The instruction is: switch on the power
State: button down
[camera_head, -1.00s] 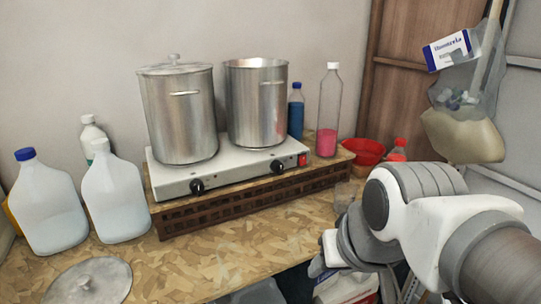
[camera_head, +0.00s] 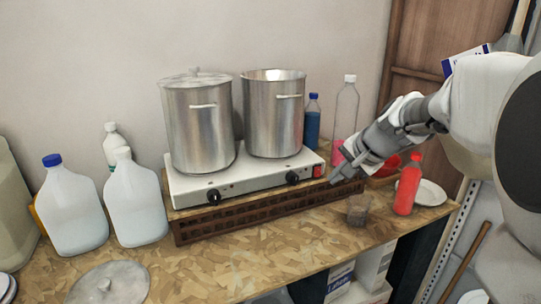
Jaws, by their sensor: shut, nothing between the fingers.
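A white two-burner hot plate (camera_head: 250,180) sits on a brown lattice crate on the wooden worktop. Its front face has two black knobs, one at left (camera_head: 213,196) and one at right (camera_head: 292,178). A small red power switch (camera_head: 318,171) is at the right end of that face. My gripper (camera_head: 335,180) is shut and empty, pointing down and left. Its tips are just right of the red switch; I cannot tell whether they touch anything. The switch's on or off position is too small to tell.
A lidded steel pot (camera_head: 198,130) and an open steel pot (camera_head: 273,115) stand on the hot plate. White jugs (camera_head: 137,205) are at left. The front middle of the worktop is clear.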

aim_at(319, 170)
jog(key=w+d+f+m+t, duration=0.1)
jog(key=w+d+f+m, duration=0.1)
jog(key=w+d, duration=0.4)
jog(key=shift+w+d+f+m+p, duration=0.25)
jog(key=shift+w+m+p, duration=0.2)
jog(key=shift+w+m, duration=0.55)
jog(key=shift+w+a, duration=0.1)
jog(key=w+r+p+x, duration=0.2)
jog(key=x, duration=1.1)
jog(key=shift+a, duration=0.4)
jog(key=f+b, duration=0.1)
jog(key=b, duration=0.2)
jog(key=shift+w+t+b, duration=0.1)
jog(key=shift+t+b, duration=0.25)
jog(key=shift+t, duration=0.05)
jog(key=shift+r+p, duration=0.4)
jog(key=shift+p, duration=0.1)
jog(key=shift+r, duration=0.15)
jog(key=shift+w+a+r+p, duration=0.1)
jog(key=shift+r+p, duration=0.45)
jog(key=shift+r, duration=0.25)
